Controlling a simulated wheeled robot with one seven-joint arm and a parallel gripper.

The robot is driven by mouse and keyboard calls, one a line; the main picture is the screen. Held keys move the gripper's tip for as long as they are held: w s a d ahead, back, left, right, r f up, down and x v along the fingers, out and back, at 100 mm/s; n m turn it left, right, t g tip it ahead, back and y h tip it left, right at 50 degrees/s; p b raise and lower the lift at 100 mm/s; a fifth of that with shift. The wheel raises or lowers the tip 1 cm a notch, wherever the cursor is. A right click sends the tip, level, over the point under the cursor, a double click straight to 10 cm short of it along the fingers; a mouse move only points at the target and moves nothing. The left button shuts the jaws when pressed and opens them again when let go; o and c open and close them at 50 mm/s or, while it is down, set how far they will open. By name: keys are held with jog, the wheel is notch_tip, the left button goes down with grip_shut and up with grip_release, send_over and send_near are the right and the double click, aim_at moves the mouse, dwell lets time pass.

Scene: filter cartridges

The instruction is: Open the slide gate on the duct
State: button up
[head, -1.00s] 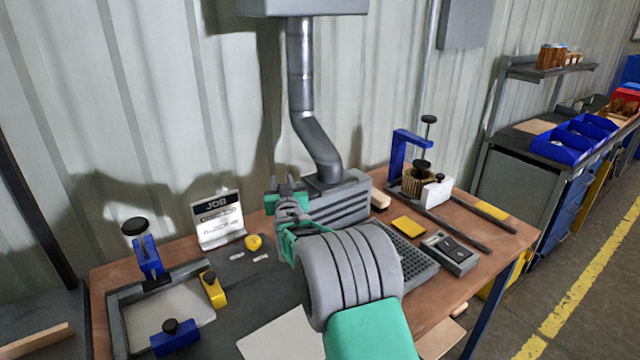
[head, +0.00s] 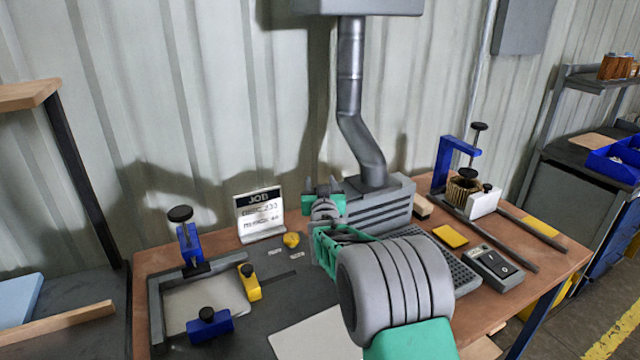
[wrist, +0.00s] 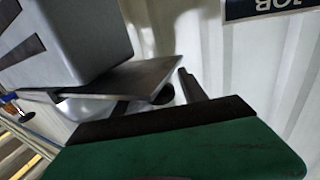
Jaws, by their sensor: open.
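The duct (head: 350,75) is a bent grey metal pipe running down the wall into a grey slotted box (head: 390,212) on the bench. My gripper (head: 323,205), with green parts, is just left of this box in the head view and hides the box's left end. In the wrist view a thin grey plate (wrist: 125,82) with a dark round hole near its end sticks out beside the slotted box (wrist: 60,40); it looks like the slide gate. A green finger with a black pad is close in front of it. My gripper is open; I cannot tell whether it touches the plate.
The JOB sign (head: 262,216) stands left of my gripper, with a yellow knob (head: 291,240) near it. A blue-clamped frame (head: 158,300) is at left. A black grid tray (head: 440,262), grey control box (head: 492,264) and blue press (head: 448,160) are at right.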

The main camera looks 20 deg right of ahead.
jog(key=b+v, duration=0.1)
jog(key=v, duration=0.6)
jog(key=shift+s, duration=0.25)
